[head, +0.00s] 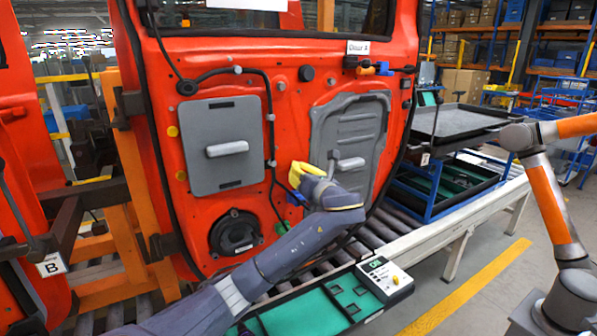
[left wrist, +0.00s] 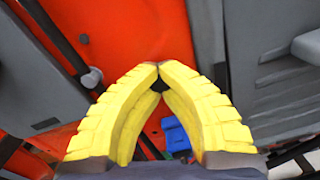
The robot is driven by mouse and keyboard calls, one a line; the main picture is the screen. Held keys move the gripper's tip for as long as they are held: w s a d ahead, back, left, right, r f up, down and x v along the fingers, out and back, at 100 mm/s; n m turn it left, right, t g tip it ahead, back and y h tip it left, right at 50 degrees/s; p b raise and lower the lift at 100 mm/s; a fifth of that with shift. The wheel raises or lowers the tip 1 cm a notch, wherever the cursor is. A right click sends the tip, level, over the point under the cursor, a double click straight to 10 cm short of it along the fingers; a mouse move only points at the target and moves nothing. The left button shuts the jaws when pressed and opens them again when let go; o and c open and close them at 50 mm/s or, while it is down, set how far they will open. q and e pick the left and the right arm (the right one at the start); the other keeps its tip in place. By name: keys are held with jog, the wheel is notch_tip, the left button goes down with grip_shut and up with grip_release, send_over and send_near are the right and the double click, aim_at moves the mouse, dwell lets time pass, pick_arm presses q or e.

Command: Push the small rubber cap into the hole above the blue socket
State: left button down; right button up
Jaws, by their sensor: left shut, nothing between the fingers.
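The red door panel (head: 285,160) stands upright in front of me. My left gripper (head: 294,177) has yellow fingers and is in front of the door's middle, between the two grey panels. In the left wrist view its fingertips (left wrist: 160,66) meet, with nothing held. A blue part, likely the blue socket (left wrist: 175,134), shows between the fingers; it also shows just below the gripper in the head view (head: 296,198). A dark spot (left wrist: 159,85) lies behind the fingertips; I cannot tell whether it is the hole or the rubber cap. My right gripper is not in view.
A black cable (head: 269,110) runs down the door beside the left grey panel (head: 222,125). A black round speaker (head: 237,233) sits low. A green-lined tray (head: 305,312) with a small device (head: 385,278) stands below. A blue-framed cart (head: 430,195) is at right.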

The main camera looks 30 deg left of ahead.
pick_arm(q)
jog(key=c, duration=2.2)
grip_release()
jog(key=shift+a, duration=0.1)
jog(key=c, duration=1.5)
grip_release()
jog(key=v, duration=2.3)
jog(key=shift+w, duration=0.1)
